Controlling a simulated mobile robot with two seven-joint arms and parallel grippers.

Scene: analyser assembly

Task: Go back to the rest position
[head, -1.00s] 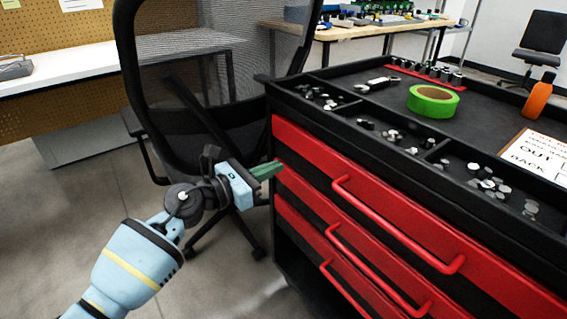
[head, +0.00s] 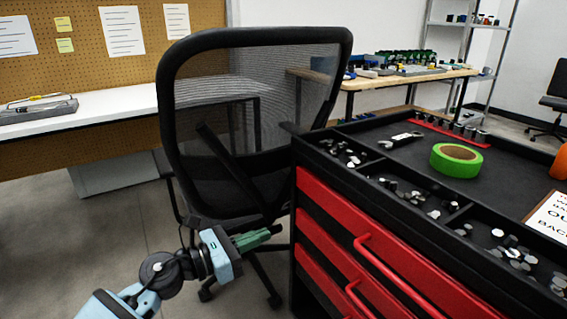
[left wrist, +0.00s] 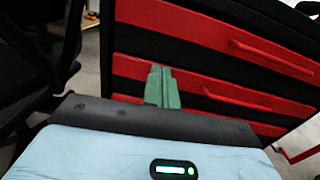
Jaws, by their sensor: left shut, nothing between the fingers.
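My left gripper (head: 262,237) shows low in the head view, left of the red and black tool cart (head: 330,195). Its green fingers are shut with nothing between them. In the left wrist view the shut fingers (left wrist: 162,85) point towards the cart's red drawer fronts (left wrist: 200,84), apparently with a gap between. My right gripper is in neither view.
A black mesh office chair (head: 235,120) stands right behind my left gripper. On the cart top are a green tape roll (head: 458,160), a wrench (head: 400,140) and bins of small metal parts. A white bench (head: 110,103) and a wooden table (head: 400,78) stand further back.

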